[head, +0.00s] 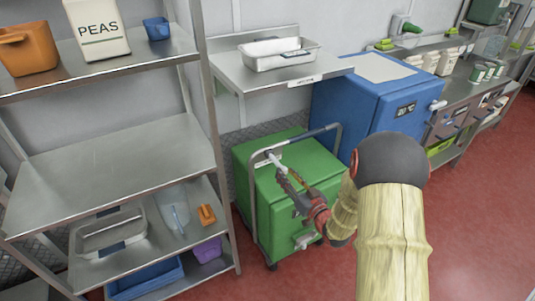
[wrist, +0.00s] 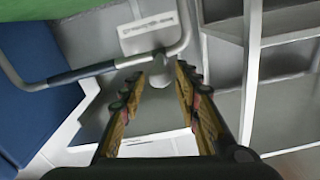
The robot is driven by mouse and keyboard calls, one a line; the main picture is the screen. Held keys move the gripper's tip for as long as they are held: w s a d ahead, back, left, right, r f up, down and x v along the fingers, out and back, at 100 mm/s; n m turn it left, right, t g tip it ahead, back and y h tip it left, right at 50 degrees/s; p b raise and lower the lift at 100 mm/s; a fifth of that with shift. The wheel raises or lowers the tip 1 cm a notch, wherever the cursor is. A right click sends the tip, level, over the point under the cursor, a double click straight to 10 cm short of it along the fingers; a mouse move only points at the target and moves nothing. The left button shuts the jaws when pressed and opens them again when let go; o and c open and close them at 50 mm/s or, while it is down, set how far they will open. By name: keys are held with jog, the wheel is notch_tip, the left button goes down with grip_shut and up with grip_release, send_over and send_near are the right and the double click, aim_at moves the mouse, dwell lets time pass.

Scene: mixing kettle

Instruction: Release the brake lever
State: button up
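A green wheeled cabinet (head: 262,194) with a grey tubular push handle (head: 250,190) stands on the red floor. A pale lever (head: 275,160), which appears to be the brake lever, sits by the handle at the cabinet's top. My gripper (head: 286,177) reaches over the cabinet top close to this lever. In the wrist view my gripper (wrist: 160,76) is open. The lever's rounded pale end (wrist: 160,78) shows between the two fingertips, with gaps at both sides. I cannot tell whether its depth matches the fingertips. The handle (wrist: 95,72) crosses just beyond.
A metal shelf rack (head: 120,165) with tubs stands close on the left. A wall shelf (head: 262,72) with a white tray (head: 279,55) is behind the cabinet. A blue cabinet (head: 345,105) stands at its back right. Red floor (head: 480,190) is free on the right.

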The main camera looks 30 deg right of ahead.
aim_at(277, 161)
jog(key=shift+w+b, duration=0.3)
jog(key=shift+w, duration=2.75)
jog(key=shift+w+a, duration=0.1)
jog(key=shift+w, duration=0.5)
jog(key=shift+r, duration=0.1)
jog(key=shift+c, duration=0.4)
grip_shut()
jog(key=shift+o, duration=1.9)
grip_release()
jog(key=shift+s, duration=3.55)
